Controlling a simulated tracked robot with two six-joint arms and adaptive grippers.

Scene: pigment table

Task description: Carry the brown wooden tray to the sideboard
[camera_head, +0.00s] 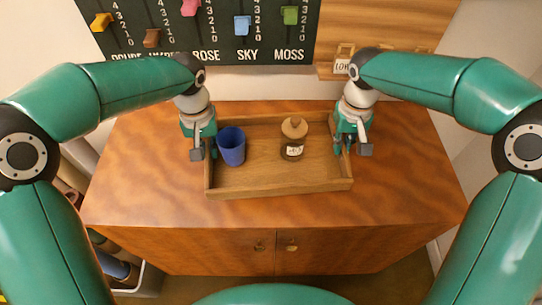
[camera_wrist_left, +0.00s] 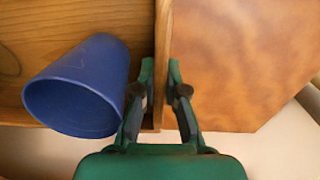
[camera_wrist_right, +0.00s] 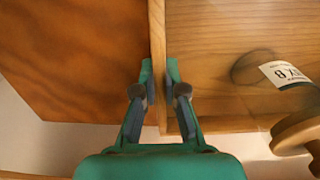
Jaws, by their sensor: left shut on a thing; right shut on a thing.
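The brown wooden tray (camera_head: 262,181) is over the sideboard top (camera_head: 140,185); I cannot tell if it rests on it or is just above. A blue cup (camera_head: 232,147) stands in the tray's left part. A jar with a wooden lid and a label (camera_head: 293,143) stands right of the middle. My left gripper (camera_head: 203,152) is shut on the tray's left wall, which shows between its fingers in the left wrist view (camera_wrist_left: 162,70). My right gripper (camera_head: 350,146) is shut on the right wall, seen in the right wrist view (camera_wrist_right: 157,60).
A dark board with sliders and labels such as ROSE, SKY and MOSS (camera_head: 215,30) hangs behind the sideboard. A wooden panel (camera_head: 385,25) is at the back right. The sideboard top is bare left, right and in front of the tray. Cabinet doors (camera_head: 225,250) face me.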

